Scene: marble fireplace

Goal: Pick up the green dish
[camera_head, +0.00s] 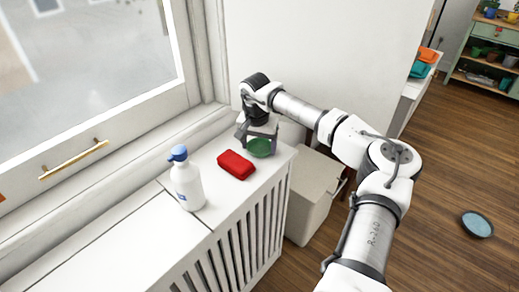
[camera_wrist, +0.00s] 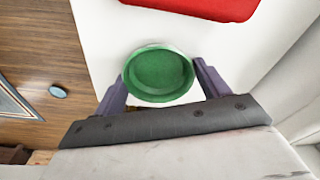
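The green dish (camera_head: 260,147) is small and round. It sits on the white ledge near its far right end in the head view. In the wrist view the green dish (camera_wrist: 158,73) lies just ahead of and partly between my open fingers. My gripper (camera_head: 257,135) is above the dish and points down. In the wrist view my gripper (camera_wrist: 160,85) has its fingers spread, one on each side of the dish's near part. I cannot tell whether either finger touches the rim.
A red block-like item (camera_head: 236,164) lies on the white ledge (camera_head: 130,238) left of the dish. A window is behind. A beige box (camera_head: 312,190) stands beside the ledge. A round blue-grey dish (camera_head: 477,224) lies on the wooden floor.

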